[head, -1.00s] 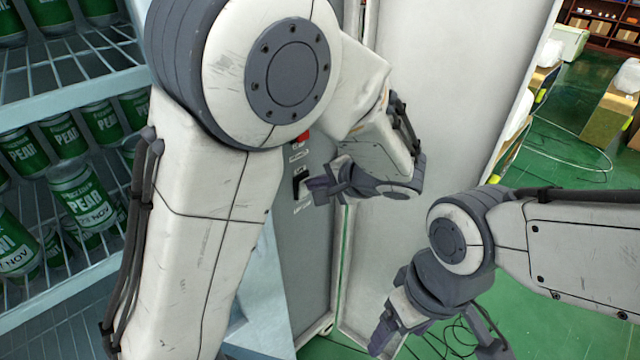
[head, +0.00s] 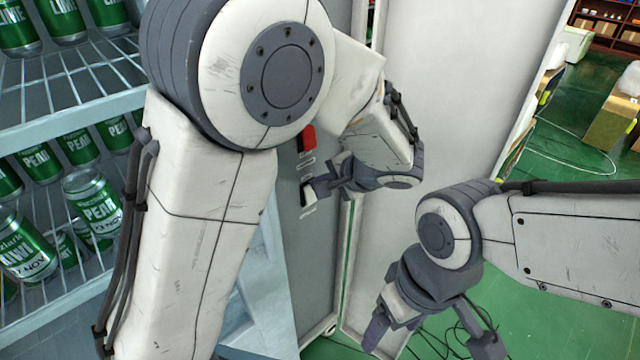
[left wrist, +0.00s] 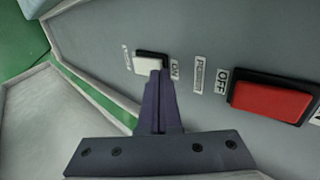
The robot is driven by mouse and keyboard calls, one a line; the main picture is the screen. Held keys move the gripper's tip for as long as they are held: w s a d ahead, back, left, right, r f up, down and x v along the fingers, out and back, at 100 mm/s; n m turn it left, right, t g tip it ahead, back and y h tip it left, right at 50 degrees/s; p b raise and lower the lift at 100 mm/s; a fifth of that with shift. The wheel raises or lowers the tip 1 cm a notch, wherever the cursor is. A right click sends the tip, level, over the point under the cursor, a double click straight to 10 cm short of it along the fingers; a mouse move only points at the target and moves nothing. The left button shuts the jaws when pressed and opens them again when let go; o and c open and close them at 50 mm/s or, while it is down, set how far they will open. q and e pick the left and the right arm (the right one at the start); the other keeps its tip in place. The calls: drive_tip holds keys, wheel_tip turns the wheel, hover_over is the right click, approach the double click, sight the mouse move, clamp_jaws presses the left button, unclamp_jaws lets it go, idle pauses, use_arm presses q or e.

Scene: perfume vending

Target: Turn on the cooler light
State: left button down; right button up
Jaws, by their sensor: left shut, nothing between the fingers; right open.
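The grey side panel of the cooler (head: 312,262) carries a red switch (head: 308,138) and, below it in the head view, a small white switch in a black frame, mostly covered by my left gripper (head: 318,188). In the left wrist view the white switch (left wrist: 147,64) is beside an "ON" label, and the red switch (left wrist: 272,98) is beside an "OFF" label. My left gripper (left wrist: 160,76) is shut and empty. Its tips overlap the white switch's lower right edge; contact is unclear. My right gripper (head: 430,335) is open and empty, away from the panel.
Cooler shelves (head: 75,123) with several green cans stand at the left. A pale door (head: 425,110) stands open right of the panel. Cables lie on the green floor (head: 545,300). Boxes (head: 612,118) stand farther right. My left arm blocks much of the cooler.

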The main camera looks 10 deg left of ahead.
use_arm(q)
drive_tip(key=shift+d, duration=0.1)
drive_tip(key=v, duration=1.3)
drive_tip(key=shift+a+r+p, duration=0.2)
drive_tip(key=shift+r+p, duration=0.05)
drive_tip(key=shift+p, duration=0.05)
